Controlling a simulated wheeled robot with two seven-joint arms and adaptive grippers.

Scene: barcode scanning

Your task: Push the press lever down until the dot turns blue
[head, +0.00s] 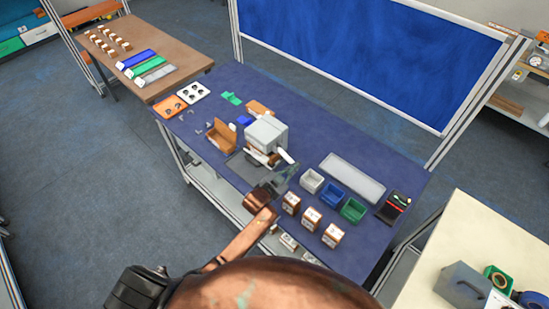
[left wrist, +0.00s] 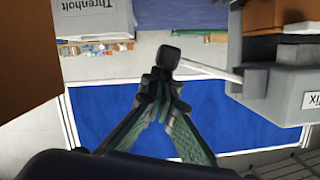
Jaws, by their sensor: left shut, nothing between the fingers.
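The press (head: 266,134) is a light grey block on the blue table, with a white lever (head: 286,156) at its front right. In the left wrist view the lever shows as a pale rod (left wrist: 212,71) ending in a dark knob (left wrist: 168,54), with the grey press body (left wrist: 278,82) at right. My left gripper (head: 288,172) is shut and empty beside the lever's end. In the left wrist view its fingertips (left wrist: 163,80) lie just below the knob in the picture; I cannot tell whether they touch it. The dot cannot be made out. My right gripper is not in view.
White, blue and green bins (head: 332,194) stand right of the press, with several small brown-and-white boxes (head: 312,217) before them. A pale tray (head: 352,178) lies behind. A brown box (head: 222,136) stands left of the press. The table's back middle is clear.

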